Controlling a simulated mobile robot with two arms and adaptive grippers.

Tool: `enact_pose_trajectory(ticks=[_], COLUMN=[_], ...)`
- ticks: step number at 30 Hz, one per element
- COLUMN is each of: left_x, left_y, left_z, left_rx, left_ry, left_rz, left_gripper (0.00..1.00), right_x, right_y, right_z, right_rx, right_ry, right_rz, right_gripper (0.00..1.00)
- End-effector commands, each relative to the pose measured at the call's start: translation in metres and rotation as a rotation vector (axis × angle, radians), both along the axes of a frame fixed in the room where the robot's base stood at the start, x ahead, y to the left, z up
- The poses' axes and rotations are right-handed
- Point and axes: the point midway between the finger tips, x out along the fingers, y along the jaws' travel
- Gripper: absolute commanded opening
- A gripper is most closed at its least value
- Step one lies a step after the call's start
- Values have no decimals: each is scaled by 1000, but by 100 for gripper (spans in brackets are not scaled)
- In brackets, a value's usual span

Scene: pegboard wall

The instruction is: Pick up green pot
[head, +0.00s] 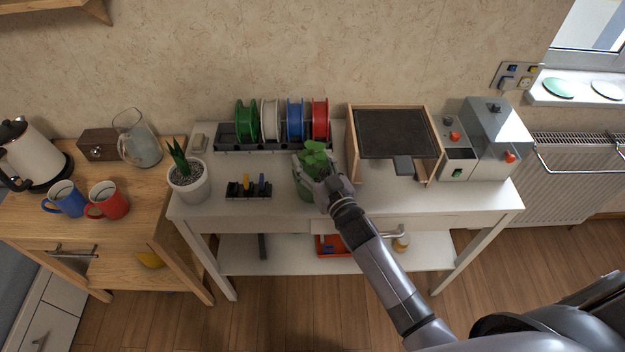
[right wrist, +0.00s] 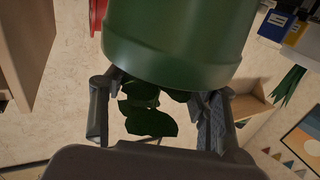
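The green pot (head: 303,188) holds a leafy plant (head: 316,157) and stands upright near the front edge of the white table. My right gripper (head: 334,184) reaches it from the right. The right wrist view is upside down: the pot (right wrist: 175,40) fills its top, with leaves (right wrist: 148,115) below the rim. The fingers of my right gripper (right wrist: 160,105) are spread on either side of the leaves, close to the rim. The pot hides their tips, so firm contact cannot be seen. My left gripper is not in view.
The white table (head: 220,210) also bears a white-potted succulent (head: 188,187), a black holder (head: 248,190), a rack of coloured spools (head: 268,120), a wooden-framed box (head: 397,135) and a grey machine (head: 497,140). A wooden cabinet with mugs stands at left.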

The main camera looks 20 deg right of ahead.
Motion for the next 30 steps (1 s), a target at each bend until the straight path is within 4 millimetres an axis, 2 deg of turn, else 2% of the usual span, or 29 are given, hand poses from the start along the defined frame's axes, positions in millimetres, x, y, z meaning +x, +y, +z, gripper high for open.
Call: enact_pose_trajectory(ticks=[2, 24, 30], left_x=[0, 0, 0], left_y=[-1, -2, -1], left_z=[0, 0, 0], left_rx=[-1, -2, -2], left_ry=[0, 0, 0], left_rz=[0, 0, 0], left_gripper=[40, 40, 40], right_x=[0, 0, 0], right_y=[0, 0, 0], right_z=[0, 0, 0], right_rx=[0, -1, -1], right_ry=[0, 0, 0], right_rz=[0, 0, 0], right_gripper=[48, 0, 0])
